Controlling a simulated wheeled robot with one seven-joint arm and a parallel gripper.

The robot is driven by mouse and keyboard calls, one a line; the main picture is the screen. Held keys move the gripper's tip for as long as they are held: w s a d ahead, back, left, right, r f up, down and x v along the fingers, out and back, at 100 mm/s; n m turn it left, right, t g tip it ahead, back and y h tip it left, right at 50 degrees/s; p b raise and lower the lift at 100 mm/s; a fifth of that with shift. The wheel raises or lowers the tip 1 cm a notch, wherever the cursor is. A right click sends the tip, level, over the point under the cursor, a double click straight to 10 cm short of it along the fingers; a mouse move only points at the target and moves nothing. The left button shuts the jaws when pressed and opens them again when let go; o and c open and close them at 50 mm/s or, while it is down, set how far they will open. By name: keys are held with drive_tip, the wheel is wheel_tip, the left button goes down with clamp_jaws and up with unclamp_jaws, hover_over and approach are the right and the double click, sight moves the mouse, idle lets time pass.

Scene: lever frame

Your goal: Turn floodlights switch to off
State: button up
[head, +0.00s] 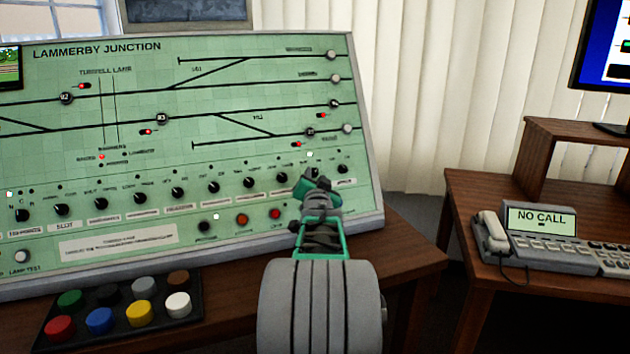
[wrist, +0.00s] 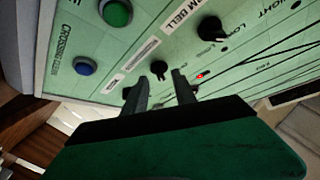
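The green control panel (head: 120,75) carries a row of black rotary knobs with small labels. I cannot read a floodlights label in either view, so I cannot tell which knob is that switch. My gripper (head: 314,182) is near the right end of the row, between a knob (head: 281,177) on its left and the last knob (head: 342,169) on its right. In the wrist view my gripper (wrist: 160,84) has its two fingers apart with nothing between them. A black knob (wrist: 159,70) shows just beyond the gap; contact is not visible. Another knob is partly hidden behind the left finger.
In the wrist view a large black knob (wrist: 211,29), a green button (wrist: 117,12) and a blue button (wrist: 86,67) are nearby. A box of coloured buttons (head: 125,310) stands below the panel. A desk with a phone (head: 540,238) is at right.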

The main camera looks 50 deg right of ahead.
drive_tip(key=shift+w+d, duration=0.5)
drive_tip(key=shift+d, duration=0.05)
drive_tip(key=shift+c, duration=0.4)
clamp_jaws()
